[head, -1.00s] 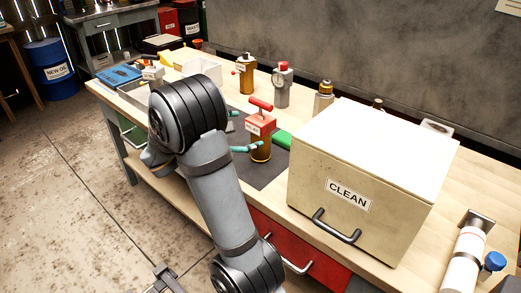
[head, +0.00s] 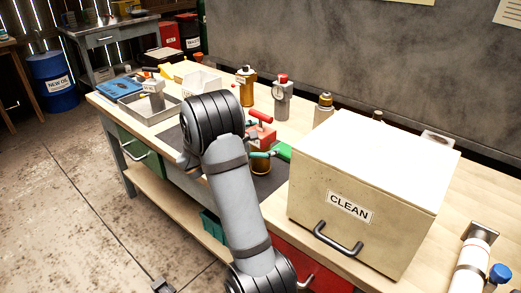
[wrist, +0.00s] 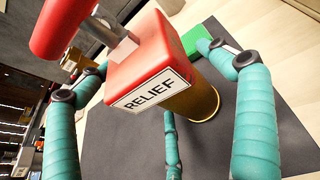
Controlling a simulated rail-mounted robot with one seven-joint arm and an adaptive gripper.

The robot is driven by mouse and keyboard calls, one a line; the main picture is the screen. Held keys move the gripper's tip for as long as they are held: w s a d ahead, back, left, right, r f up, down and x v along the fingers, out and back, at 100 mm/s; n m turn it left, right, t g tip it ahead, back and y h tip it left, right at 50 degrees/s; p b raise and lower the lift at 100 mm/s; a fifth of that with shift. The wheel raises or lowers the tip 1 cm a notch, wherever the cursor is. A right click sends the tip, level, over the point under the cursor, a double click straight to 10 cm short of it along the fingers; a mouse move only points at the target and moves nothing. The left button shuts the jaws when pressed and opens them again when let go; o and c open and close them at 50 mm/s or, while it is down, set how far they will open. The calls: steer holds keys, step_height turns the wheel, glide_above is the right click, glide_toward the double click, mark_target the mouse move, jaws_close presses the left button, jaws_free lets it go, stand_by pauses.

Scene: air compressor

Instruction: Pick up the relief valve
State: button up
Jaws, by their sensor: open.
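The relief valve stands on the dark mat of the workbench. It has a red block labelled RELIEF (wrist: 155,75), a brass lower body (wrist: 195,100) and a red T-handle; its red top (head: 262,134) shows in the head view, partly hidden by my arm. My gripper (wrist: 150,85) has teal fingers and is open. In the wrist view the fingers spread to the left, right and below the valve, with the valve between them; contact cannot be told. In the head view a teal finger (head: 262,154) shows beside the valve.
A box marked CLEAN (head: 350,207) stands close to the right of the valve. A green item (head: 283,151) lies just beside it. Behind stand a brass-coloured part (head: 246,84) and a grey part with a gauge (head: 282,100). A grey tray (head: 150,108) is at left.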

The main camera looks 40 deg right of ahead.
steer(key=shift+c, duration=0.9)
steer(key=c, duration=0.7)
steer(key=shift+a, duration=0.1)
steer(key=c, duration=0.9)
steer(key=shift+r, duration=0.1)
